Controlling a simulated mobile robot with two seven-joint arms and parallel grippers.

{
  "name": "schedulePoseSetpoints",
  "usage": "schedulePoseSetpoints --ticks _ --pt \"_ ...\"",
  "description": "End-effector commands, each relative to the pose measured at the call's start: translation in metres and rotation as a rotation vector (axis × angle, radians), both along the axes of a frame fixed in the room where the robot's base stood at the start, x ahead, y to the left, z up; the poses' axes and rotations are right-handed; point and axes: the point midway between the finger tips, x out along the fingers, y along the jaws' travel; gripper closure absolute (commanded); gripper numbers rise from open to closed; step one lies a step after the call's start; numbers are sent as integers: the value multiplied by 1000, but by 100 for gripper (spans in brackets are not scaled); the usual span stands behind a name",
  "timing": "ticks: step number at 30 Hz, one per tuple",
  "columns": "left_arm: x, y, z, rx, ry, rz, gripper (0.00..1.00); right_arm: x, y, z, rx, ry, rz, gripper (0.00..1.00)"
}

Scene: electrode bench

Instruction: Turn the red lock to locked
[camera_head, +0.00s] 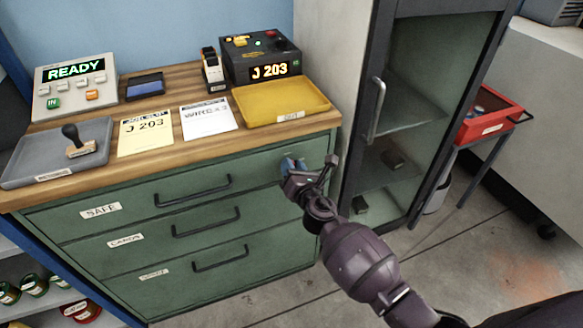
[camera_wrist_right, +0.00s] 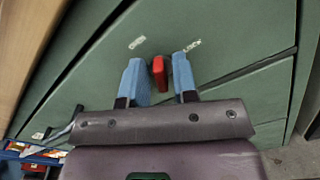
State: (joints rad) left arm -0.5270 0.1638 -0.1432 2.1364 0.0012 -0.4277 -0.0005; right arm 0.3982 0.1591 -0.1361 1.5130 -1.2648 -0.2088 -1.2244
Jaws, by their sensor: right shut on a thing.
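The red lock (camera_wrist_right: 159,73) is a small red knob on the green cabinet front, between two small white labels (camera_wrist_right: 138,43) whose words are too blurred to be sure of. My right gripper (camera_head: 291,165) is at the right end of the top drawer front, its blue fingers on either side of the lock and shut on it. In the head view the gripper hides the lock. My left gripper is not in view.
The green drawer cabinet (camera_head: 70,222) has black handles, the top drawer labelled SAFE. Its wooden top holds a yellow tray (camera_head: 312,97), a grey tray (camera_head: 30,165) and papers. A glass-doored cabinet (camera_head: 425,75) stands close on the right.

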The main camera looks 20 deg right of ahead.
Motion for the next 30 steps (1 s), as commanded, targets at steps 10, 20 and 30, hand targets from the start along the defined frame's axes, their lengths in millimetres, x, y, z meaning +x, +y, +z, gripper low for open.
schedulePoseSetpoints --ticks 10,20,30 --pt "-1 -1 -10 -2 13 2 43 0 -1 -3 332 14 -2 100" --pt "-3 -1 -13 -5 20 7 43 0 -2 -3 644 23 -1 100" --pt "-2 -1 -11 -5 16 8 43 0 -3 -3 926 31 0 100"
